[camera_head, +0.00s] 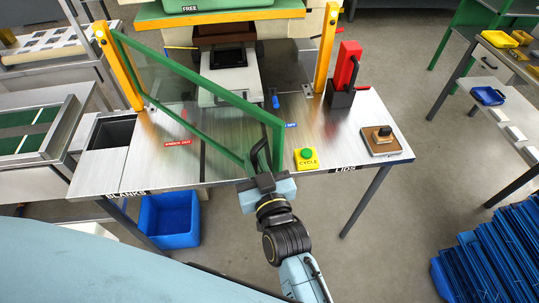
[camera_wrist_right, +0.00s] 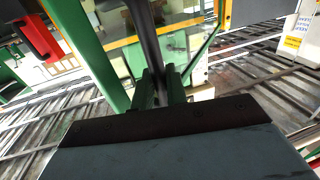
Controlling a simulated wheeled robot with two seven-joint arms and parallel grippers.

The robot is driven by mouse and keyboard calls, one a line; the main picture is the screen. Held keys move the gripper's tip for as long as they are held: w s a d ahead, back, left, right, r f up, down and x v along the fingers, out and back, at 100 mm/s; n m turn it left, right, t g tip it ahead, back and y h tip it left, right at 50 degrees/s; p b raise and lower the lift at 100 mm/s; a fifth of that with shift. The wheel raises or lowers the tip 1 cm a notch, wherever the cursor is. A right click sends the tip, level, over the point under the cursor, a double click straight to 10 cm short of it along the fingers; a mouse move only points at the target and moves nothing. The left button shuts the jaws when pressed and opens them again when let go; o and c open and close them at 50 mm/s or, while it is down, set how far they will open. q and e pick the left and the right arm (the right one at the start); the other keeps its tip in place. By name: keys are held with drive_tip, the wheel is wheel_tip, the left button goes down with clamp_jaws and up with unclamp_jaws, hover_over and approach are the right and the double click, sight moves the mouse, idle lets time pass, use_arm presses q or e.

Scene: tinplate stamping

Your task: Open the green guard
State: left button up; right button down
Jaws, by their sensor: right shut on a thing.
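The green guard (camera_head: 190,72) is a green-framed clear panel hinged on the left yellow post (camera_head: 118,66). It stands swung out at an angle over the table, its free end towards me and away from the right yellow post (camera_head: 326,48). My right gripper (camera_head: 262,170) is at that free end, shut on the guard's dark handle (camera_head: 261,150). In the right wrist view the dark handle bar (camera_wrist_right: 146,35) runs down between the fingers (camera_wrist_right: 160,88), with a green frame bar (camera_wrist_right: 100,50) beside it. My left gripper is not in view.
The steel table (camera_head: 225,150) carries a yellow box with a green CYCLE button (camera_head: 307,157), a red and black device (camera_head: 345,75) and a brown block (camera_head: 386,141). A blue bin (camera_head: 169,218) is below. Blue stacked parts (camera_head: 495,260) lie at right.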

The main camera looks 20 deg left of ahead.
drive_tip(key=shift+s+a, duration=0.1)
drive_tip(key=c, duration=1.5)
unclamp_jaws()
drive_tip(key=shift+a, duration=0.1)
drive_tip(key=v, duration=1.3)
drive_tip(key=shift+d+b, duration=0.2)
drive_tip(key=shift+b, duration=0.2)
drive_tip(key=shift+c, duration=0.2)
